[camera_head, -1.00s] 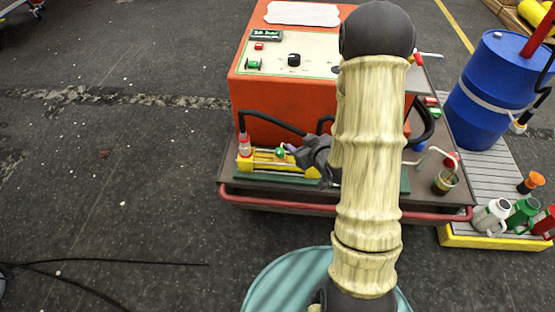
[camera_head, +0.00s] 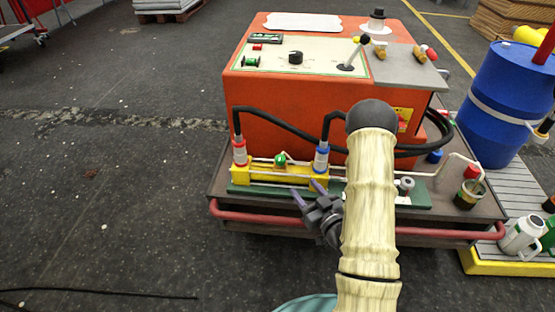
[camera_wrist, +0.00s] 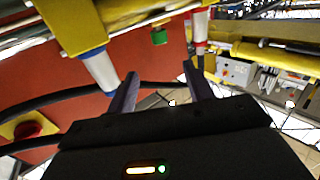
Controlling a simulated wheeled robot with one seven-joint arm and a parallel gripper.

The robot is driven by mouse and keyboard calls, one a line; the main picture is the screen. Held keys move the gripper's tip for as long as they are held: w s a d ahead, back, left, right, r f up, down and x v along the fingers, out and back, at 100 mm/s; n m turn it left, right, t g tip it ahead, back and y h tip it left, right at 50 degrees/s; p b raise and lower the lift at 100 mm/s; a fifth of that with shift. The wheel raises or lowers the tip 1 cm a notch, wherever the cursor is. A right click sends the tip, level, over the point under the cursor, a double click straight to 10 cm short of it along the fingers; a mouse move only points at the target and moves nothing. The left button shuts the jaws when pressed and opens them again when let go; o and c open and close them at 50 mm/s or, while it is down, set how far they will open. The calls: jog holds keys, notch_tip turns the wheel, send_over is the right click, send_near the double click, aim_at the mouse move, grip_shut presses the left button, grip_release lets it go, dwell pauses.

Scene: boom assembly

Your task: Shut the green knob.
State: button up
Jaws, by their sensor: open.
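A small green knob (camera_head: 281,160) sits on top of a yellow valve block (camera_head: 262,177), between a red-ringed hose fitting (camera_head: 239,152) and a blue-ringed one (camera_head: 321,157). My gripper (camera_head: 305,189) is open and empty. It is in front of the block, below and to the right of the knob, apart from it. In the wrist view the green knob (camera_wrist: 159,36) shows beyond the gap between the spread fingers (camera_wrist: 160,72), with the blue-ringed fitting (camera_wrist: 98,67) on the left and the red-ringed one (camera_wrist: 199,38) on the right.
An orange machine (camera_head: 265,108) with black hoses stands behind the block; its panel has another green control (camera_head: 250,61). A red rail (camera_head: 270,216) edges the cart front. A blue barrel (camera_head: 498,105) and jugs stand farther right.

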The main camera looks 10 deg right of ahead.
aim_at(280, 162)
jog(key=b+x, duration=0.5)
jog(key=x, duration=1.2)
jog(key=shift+w+a, duration=0.15)
jog(key=shift+w, duration=0.05)
jog(key=c, duration=1)
